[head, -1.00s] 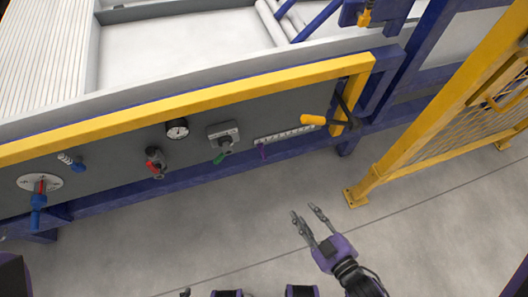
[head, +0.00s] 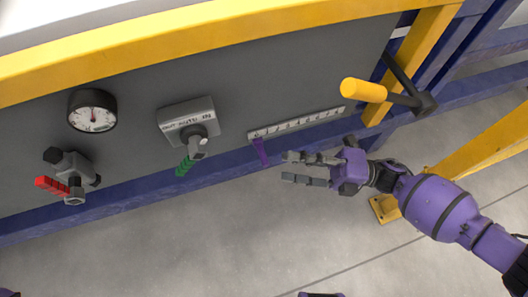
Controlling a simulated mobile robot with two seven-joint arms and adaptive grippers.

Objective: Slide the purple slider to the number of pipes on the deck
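The purple slider (head: 261,151) hangs from the left end of a white marked scale (head: 297,123) on the grey panel. The marks on the scale are too small to read. My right gripper (head: 286,168) is just right of the slider, with its fingers pointing left toward it. The fingers are apart with nothing between them, and a small space shows between fingertips and slider. My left gripper is not in view. The deck and any pipes on it are out of view.
A yellow-handled lever (head: 364,91) juts out right of the scale, above my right gripper. Left of the scale are a switch with a green handle (head: 185,166), a round gauge (head: 93,111) and a valve with a red handle (head: 52,185). Floor below is clear.

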